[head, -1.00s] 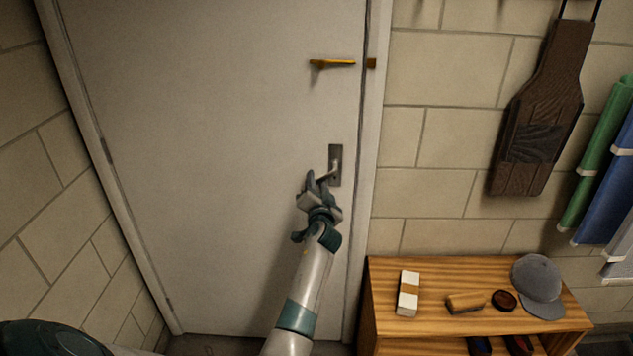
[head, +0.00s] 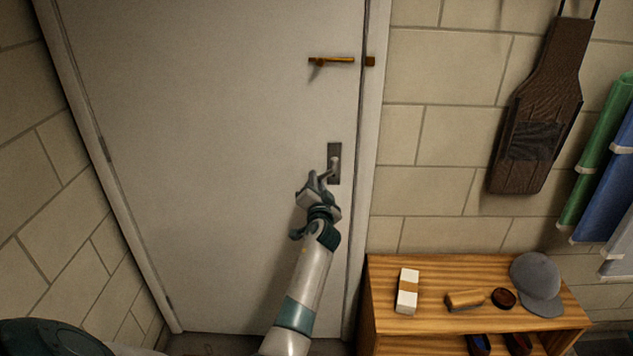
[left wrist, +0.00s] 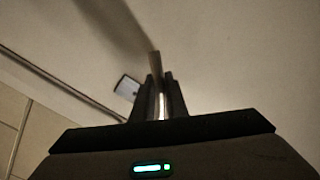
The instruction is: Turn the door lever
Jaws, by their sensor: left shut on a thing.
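The grey door (head: 220,150) stands in its light frame and looks closed. Its lever sits on a dark upright plate (head: 334,150) near the door's right edge. The lever (head: 331,168) slants down to the left from the plate. My left gripper (head: 317,181) is shut on the lever's free end, which its fingers partly hide. In the left wrist view, the fingers (left wrist: 161,98) are close together around the narrow lever (left wrist: 155,62), and the plate (left wrist: 126,86) shows to their left. My right gripper is not in view.
A wooden shelf unit (head: 400,335) at the lower right holds a white box (head: 407,291), a brush (head: 465,299), a round tin (head: 503,298) and a grey cap (head: 538,284). Block walls flank the door.

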